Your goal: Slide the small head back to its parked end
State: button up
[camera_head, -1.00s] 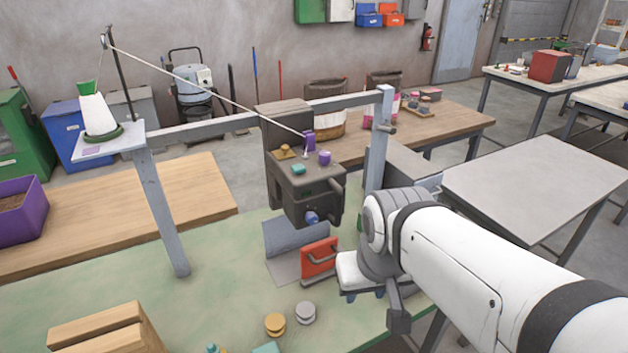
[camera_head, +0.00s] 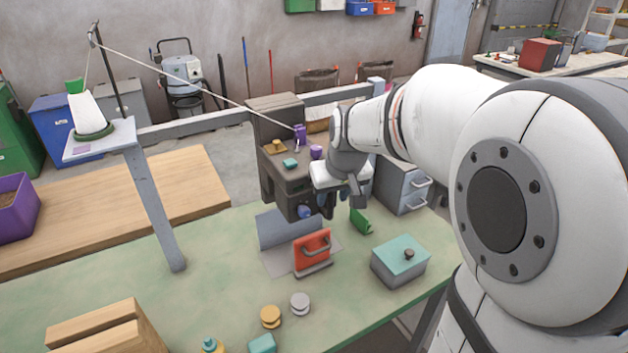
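The small head (camera_head: 284,180) is a dark grey boxy machine with purple, orange and teal parts on top and a blue knob (camera_head: 305,212) on its front. It sits at the grey rail (camera_head: 200,124), nearer the right end than the left. A thread runs to it from a white cone (camera_head: 88,112) on the left shelf. My gripper (camera_head: 348,200) is at the head's right side and overlaps its right edge in view. Whether they touch is unclear. My fingers are small and partly hidden, so their opening cannot be told.
Below the head stands a red plate with a handle (camera_head: 312,250) on the green table (camera_head: 215,275). A green piece (camera_head: 360,221), a teal-lidded box (camera_head: 400,262) and grey drawers (camera_head: 402,186) are to the right. Yellow and grey spools (camera_head: 271,317) lie in front. Left of the head is open space.

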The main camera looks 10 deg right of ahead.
aim_at(331, 199)
jog(key=shift+x, duration=1.75)
jog(key=shift+c, duration=0.3)
grip_shut()
jog(key=shift+a, duration=0.15)
